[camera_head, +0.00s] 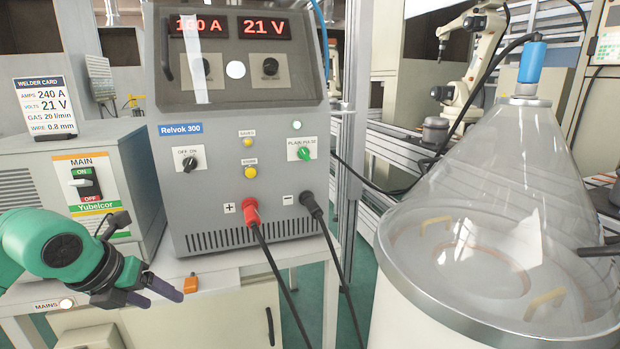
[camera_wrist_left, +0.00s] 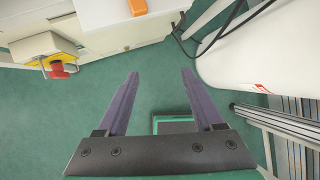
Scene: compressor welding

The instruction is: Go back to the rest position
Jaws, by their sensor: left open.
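My left gripper (camera_head: 153,290) is at the lower left of the head view, in front of the grey welding machine (camera_head: 230,195) and its table. Its jaws are open and nothing is between them. In the left wrist view the two purple fingers of my left gripper (camera_wrist_left: 160,75) stand wide apart over the green floor (camera_wrist_left: 160,98). At the right edge of the head view a dark bar shape shows in front of the clear cone; I cannot tell whether it is part of my right gripper.
The welder's display (camera_head: 230,25) reads 160 A and 21 V. A main switch box (camera_head: 60,160) stands left of it. An orange block (camera_head: 190,283) lies near the table edge. A drum with a clear cone (camera_head: 500,160) stands at right. A red knob (camera_wrist_left: 57,70) shows in the wrist view.

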